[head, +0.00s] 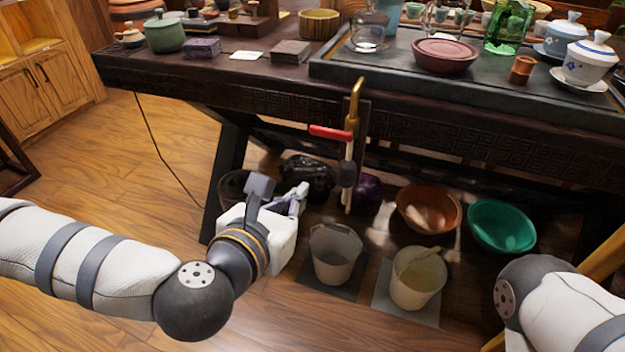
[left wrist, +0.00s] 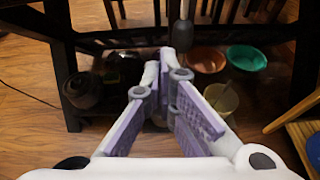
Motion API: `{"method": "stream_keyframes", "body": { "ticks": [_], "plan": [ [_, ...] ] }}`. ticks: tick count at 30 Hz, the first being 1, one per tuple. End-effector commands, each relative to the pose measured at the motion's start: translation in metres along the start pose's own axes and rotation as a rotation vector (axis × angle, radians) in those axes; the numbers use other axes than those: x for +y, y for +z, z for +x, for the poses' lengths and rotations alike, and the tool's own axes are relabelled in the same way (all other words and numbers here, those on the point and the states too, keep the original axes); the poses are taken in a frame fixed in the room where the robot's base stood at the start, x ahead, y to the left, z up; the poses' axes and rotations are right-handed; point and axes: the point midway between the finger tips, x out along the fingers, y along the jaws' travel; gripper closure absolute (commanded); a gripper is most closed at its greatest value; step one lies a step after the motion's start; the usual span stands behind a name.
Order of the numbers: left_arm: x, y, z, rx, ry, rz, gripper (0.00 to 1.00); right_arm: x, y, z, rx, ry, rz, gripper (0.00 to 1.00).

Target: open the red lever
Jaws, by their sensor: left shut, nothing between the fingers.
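The red lever (head: 330,132) sticks out to the left, nearly level, from a brass tap pipe (head: 353,105) at the table's front edge. A pale pipe with a dark fitting runs down below it. My left gripper (head: 301,192) is below and left of the lever, apart from it, with its fingers shut and empty. In the left wrist view the fingers (left wrist: 168,62) come together at the tips, and the pipe's lower part (left wrist: 182,32) shows just beyond them. The lever cannot be made out there. My right gripper is out of view; only part of my right arm shows.
The dark table (head: 240,88) carries a tea tray (head: 335,69) and teaware. Beneath stand a grey bucket (head: 334,255), a cream bucket (head: 418,278), a brown bowl (head: 428,210) and a green bowl (head: 502,226). Open floor lies at the left.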

Motion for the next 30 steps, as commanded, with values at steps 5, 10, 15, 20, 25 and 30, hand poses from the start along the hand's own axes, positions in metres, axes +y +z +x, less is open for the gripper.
{"method": "stream_keyframes", "body": {
  "ticks": [5,10,15,20,25,30],
  "plan": [
    [0.009,0.010,0.003,-0.026,0.025,-0.052,1.00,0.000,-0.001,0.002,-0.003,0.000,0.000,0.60],
    [0.008,0.010,0.002,-0.025,0.023,-0.048,1.00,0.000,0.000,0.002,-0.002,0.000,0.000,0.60],
    [0.008,0.009,0.015,-0.024,0.024,-0.046,1.00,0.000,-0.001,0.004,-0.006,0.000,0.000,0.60],
    [0.008,0.008,0.049,-0.023,0.023,-0.046,1.00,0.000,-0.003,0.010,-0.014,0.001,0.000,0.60],
    [0.009,0.009,0.086,-0.022,0.022,-0.046,1.00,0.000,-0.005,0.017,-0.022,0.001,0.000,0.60],
    [0.010,0.029,0.097,-0.028,0.020,-0.045,1.00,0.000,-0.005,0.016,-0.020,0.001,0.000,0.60]
  ]
}}
